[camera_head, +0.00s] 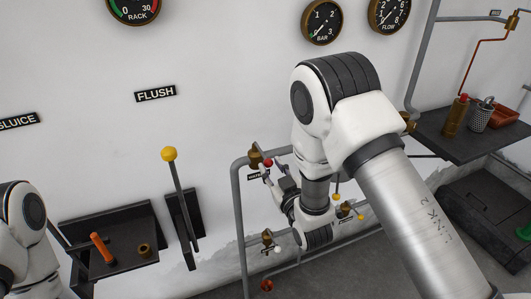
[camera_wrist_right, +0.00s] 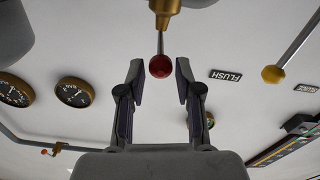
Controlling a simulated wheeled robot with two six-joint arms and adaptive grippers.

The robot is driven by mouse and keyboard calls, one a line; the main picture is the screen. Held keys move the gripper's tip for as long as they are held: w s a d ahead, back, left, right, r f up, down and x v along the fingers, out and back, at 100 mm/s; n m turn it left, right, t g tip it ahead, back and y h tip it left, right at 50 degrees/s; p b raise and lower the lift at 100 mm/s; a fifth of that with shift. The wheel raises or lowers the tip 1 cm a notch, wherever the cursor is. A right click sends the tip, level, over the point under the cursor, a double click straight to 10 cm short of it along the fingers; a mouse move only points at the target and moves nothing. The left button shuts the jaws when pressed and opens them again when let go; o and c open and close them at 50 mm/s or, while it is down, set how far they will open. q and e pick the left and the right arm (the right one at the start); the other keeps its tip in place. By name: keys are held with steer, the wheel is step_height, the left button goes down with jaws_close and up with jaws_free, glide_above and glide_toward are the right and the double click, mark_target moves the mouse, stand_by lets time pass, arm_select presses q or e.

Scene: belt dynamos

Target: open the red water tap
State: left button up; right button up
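The red water tap's round red knob (camera_head: 268,162) sits beside a brass valve body (camera_head: 256,157) on grey wall piping. In the right wrist view the red knob (camera_wrist_right: 160,66) hangs on a thin stem from a brass part (camera_wrist_right: 164,8). My right gripper (camera_wrist_right: 160,72) is open, with one finger on each side of the knob and a visible gap to each. In the head view this gripper (camera_head: 279,172) is close to the tap, partly hidden by my wrist. My left arm shows at the left edge, but its gripper is out of view.
Taps with a yellow knob (camera_head: 336,197) and a white knob (camera_head: 278,249) are nearby on the pipes. A yellow-topped lever (camera_head: 169,154) stands on the wall to the left.

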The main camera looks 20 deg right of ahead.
mark_target(266, 158)
steer(key=w, duration=0.2)
steer(key=w+p, duration=0.1)
steer(key=w, duration=0.1)
steer(key=shift+w+a, duration=0.2)
steer(key=shift+w, duration=0.2)
steer(key=shift+f, duration=0.1)
jaws_close()
steer(key=shift+d+f, duration=0.1)
steer(key=shift+d, duration=0.05)
steer(key=shift+w+d+n+g+y+b, duration=0.45)
steer(key=shift+d+n+g+y+b, duration=0.5)
steer(key=shift+n+y, duration=0.8)
steer(key=shift+w+d+n+g+y+b, duration=0.6)
steer(key=shift+n+g+y, duration=0.55)
steer(key=shift+y, duration=1.1)
steer(key=shift+w+d+n+g+y+b, duration=0.35)
steer(key=shift+d+n+g+y+b, duration=0.5)
steer(key=shift+n+y, duration=0.9)
steer(key=shift+g+y, duration=0.25)
steer(key=shift+y, duration=0.1)
